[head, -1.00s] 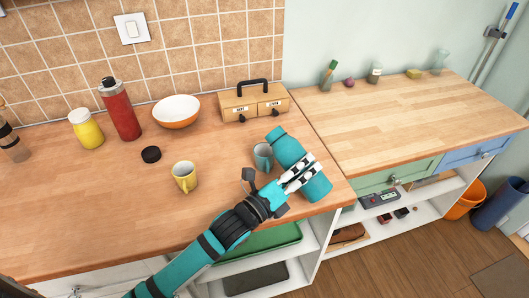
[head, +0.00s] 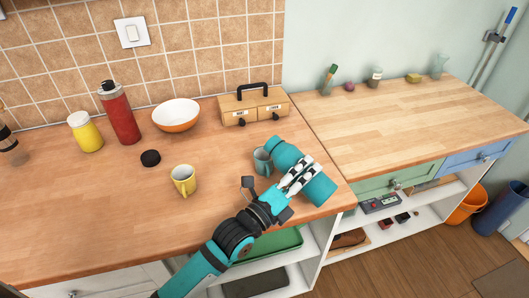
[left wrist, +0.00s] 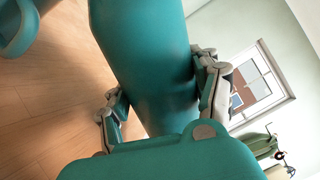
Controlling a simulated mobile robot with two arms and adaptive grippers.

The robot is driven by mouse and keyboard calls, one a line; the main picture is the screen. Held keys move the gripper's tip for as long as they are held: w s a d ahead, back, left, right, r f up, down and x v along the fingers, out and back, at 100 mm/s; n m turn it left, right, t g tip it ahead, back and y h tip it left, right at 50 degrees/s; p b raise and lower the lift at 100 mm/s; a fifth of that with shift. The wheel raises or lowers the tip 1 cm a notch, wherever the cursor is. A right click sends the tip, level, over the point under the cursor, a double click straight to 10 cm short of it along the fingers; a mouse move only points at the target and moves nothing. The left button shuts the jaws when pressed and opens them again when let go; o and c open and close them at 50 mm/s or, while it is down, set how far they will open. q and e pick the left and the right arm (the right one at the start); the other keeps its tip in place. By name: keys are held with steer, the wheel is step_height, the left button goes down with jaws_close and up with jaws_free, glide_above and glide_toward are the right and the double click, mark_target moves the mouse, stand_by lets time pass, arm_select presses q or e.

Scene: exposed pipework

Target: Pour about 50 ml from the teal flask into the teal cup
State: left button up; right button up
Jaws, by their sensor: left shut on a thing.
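The teal flask (head: 318,189) is held by my left gripper (head: 300,177), above the front right of the wooden counter. It is tilted well over, with its mouth end toward the upper left, close to the teal cup. The teal cup (head: 263,161) stands upright on the counter, just left of the flask's mouth end. In the left wrist view the flask (left wrist: 150,60) fills the middle between my fingers, and part of the cup (left wrist: 18,30) shows at upper left. I cannot see any liquid. My right gripper is not in view.
A yellow mug (head: 184,181) and a black lid (head: 151,158) stand left of the cup. The counter's front edge runs below the flask.

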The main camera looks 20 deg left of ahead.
arm_select(q)
steer(key=shift+w+a+r+n+p, duration=0.1)
steer(key=shift+a+r+n+p, duration=0.1)
steer(key=shift+r+n+p, duration=0.45)
stand_by(0.5)
steer(key=shift+r+n+y+p, duration=0.3)
steer(key=shift+r+n+p, duration=0.35)
steer(key=shift+p, duration=0.2)
stand_by(0.4)
steer(key=shift+a+r, duration=0.15)
steer(key=shift+a, duration=0.15)
stand_by(0.6)
steer(key=shift+w+d+r+n+p, duration=0.1)
steer(key=shift+w+n+p, duration=0.1)
steer(key=shift+n+p, duration=0.15)
stand_by(0.4)
steer(key=shift+s+r, duration=0.1)
stand_by(0.7)
steer(key=f+m+b, duration=0.2)
steer(key=b, duration=0.1)
steer(key=f+m+b, duration=0.1)
steer(key=f+b, duration=0.1)
steer(key=shift+s+d+f+m+h, duration=0.1)
steer(key=shift+s+d+m+h, duration=0.2)
steer(key=shift+h, duration=0.1)
steer(key=shift+w+r+m+p, duration=0.15)
steer(key=shift+r+m+p, duration=0.35)
steer(key=shift+p, duration=0.1)
steer(key=shift+a+m, duration=0.1)
steer(key=shift+m, duration=0.15)
